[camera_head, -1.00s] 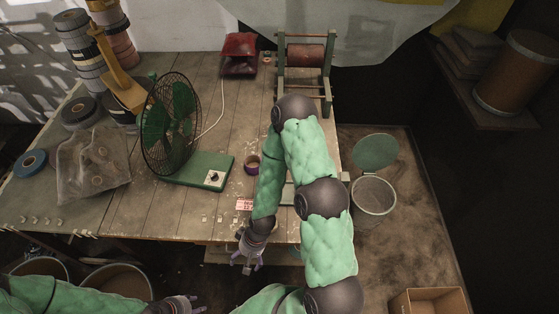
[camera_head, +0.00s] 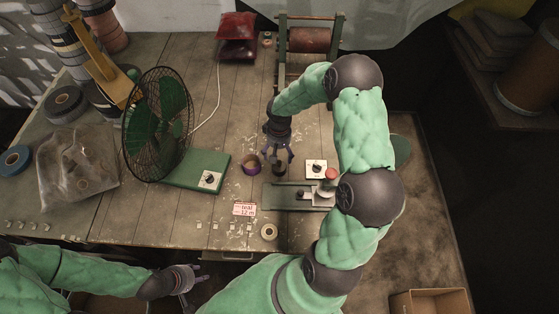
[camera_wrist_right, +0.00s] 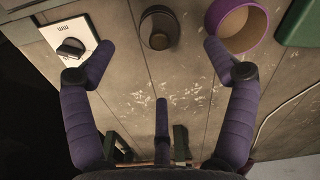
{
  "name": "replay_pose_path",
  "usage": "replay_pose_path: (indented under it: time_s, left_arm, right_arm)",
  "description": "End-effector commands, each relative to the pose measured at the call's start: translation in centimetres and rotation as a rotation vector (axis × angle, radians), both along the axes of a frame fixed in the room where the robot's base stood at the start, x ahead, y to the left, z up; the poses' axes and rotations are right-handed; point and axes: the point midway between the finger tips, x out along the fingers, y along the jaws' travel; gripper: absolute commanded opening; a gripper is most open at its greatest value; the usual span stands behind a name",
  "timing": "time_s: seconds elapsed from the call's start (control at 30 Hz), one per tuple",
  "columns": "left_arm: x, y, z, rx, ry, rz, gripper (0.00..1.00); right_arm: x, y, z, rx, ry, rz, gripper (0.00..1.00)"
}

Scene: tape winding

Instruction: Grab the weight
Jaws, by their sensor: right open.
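The weight looks like a small dark round piece (camera_head: 279,170) standing on the wooden table, right of a purple tape ring (camera_head: 250,167). In the right wrist view the weight (camera_wrist_right: 160,28) is near the top, beyond the fingertips and roughly midway between their lines. My right gripper (camera_head: 277,153) hangs just above and behind it, pointing down. In the wrist view its purple fingers (camera_wrist_right: 158,52) are spread and empty. My left gripper (camera_head: 195,278) is low at the left, off the table's front edge; its fingers are too small to read.
The purple ring (camera_wrist_right: 237,24) is close to one fingertip. A green fan (camera_head: 160,120) stands left.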

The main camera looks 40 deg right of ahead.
Motion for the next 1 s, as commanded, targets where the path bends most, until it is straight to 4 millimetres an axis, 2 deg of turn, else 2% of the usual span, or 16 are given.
replay_pose_path:
  time_s: [0.17, 0.4, 0.67, 1.0]
  left_arm:
    - [0.0, 0.0, -0.2, 0.0, 0.001, 0.001, 0.4]
    - [0.0, 0.0, -0.7, 0.0, 0.001, 0.001, 0.4]
    - [0.0, 0.0, -0.8, 0.0, 0.0, 0.001, 0.4]
    - [0.0, 0.0, -1.4, 0.0, 0.0, 0.001, 0.4]
  right_arm:
    - [-0.1, -0.8, -0.6, -0.015, 0.008, -0.006, 0.86]
    - [0.0, -0.6, -4.1, -0.014, 0.007, -0.005, 0.86]
    - [0.0, -0.6, -5.9, -0.013, 0.004, -0.006, 0.86]
    - [0.1, -0.3, -10.2, -0.013, 0.005, -0.005, 0.86]
